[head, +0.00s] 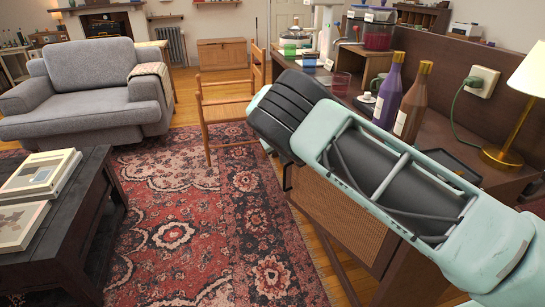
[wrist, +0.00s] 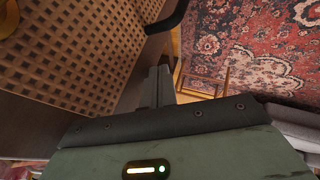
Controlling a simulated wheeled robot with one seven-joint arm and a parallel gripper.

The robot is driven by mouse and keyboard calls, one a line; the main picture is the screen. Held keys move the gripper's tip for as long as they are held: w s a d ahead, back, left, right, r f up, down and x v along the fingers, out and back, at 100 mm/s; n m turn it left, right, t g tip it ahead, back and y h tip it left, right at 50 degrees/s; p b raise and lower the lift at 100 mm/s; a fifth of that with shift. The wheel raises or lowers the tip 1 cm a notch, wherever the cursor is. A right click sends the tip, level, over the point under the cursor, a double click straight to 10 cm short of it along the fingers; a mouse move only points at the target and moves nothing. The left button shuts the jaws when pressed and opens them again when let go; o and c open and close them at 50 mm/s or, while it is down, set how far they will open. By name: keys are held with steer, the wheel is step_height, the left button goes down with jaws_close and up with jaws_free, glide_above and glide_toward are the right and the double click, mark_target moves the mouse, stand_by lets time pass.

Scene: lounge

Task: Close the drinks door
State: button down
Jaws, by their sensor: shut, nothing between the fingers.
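The drinks door appears to be the woven cane panel in a dark wood frame (head: 338,212) on the front of the long sideboard. My arm covers its upper part in the head view, and I cannot tell how far it stands open. In the wrist view a lattice panel (wrist: 75,48) fills the upper left, with a black curved handle (wrist: 167,19) at its right edge. My gripper (wrist: 158,86) is shut and empty. Its fingers lie beside the panel's edge, below the handle in the picture; I cannot tell whether they touch. My arm hides the fingers in the head view.
The sideboard top holds a purple bottle (head: 388,92), a brown bottle (head: 411,103) and a brass lamp (head: 504,157). A wooden chair (head: 222,110) stands close beyond my arm. A dark coffee table (head: 85,215) is at left. The patterned rug (head: 205,240) between is clear.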

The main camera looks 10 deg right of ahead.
steer(key=w+d+m+g+h+b, duration=0.1)
steer(key=w+d+m+b, duration=0.1)
steer(key=d, duration=1)
steer(key=shift+w+m+h, duration=0.3)
steer(key=shift+w+m, duration=0.3)
steer(key=shift+w, duration=0.5)
steer(key=shift+d, duration=0.15)
